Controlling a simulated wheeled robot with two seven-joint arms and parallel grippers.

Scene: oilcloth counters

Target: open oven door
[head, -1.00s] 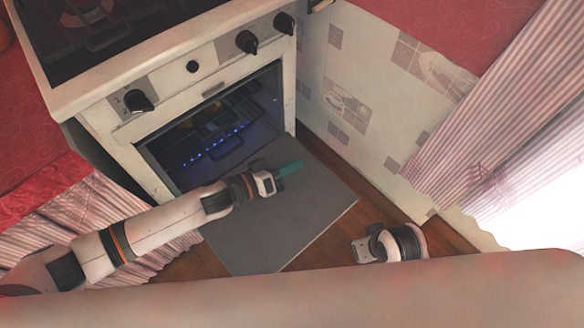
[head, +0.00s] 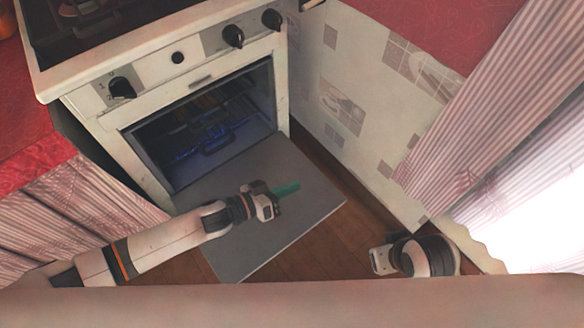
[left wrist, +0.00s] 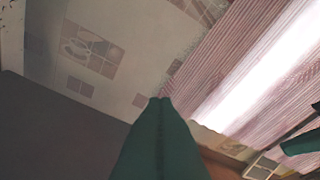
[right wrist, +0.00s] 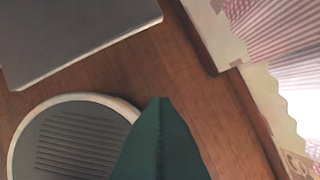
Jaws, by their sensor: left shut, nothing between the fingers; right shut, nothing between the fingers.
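The oven (head: 118,115) stands at the upper left in the head view. Its door (head: 270,225) is folded down, a flat grey panel reaching out over the floor, and the dark cavity (head: 215,130) with racks shows. My left gripper (head: 288,188), with green fingers, is shut and empty above the open door. In the left wrist view its fingers (left wrist: 160,135) are together, with a dark surface, likely the door, at lower left. My right gripper (head: 380,260) is at lower right in the head view, fingers hidden there. The right wrist view shows its green fingers (right wrist: 160,140) shut and empty.
A tiled white wall (head: 350,110) stands right of the oven. A pink striped curtain (head: 480,130) hangs at the right. Red-topped counters (head: 30,135) flank the oven. A pan sits on the stove top.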

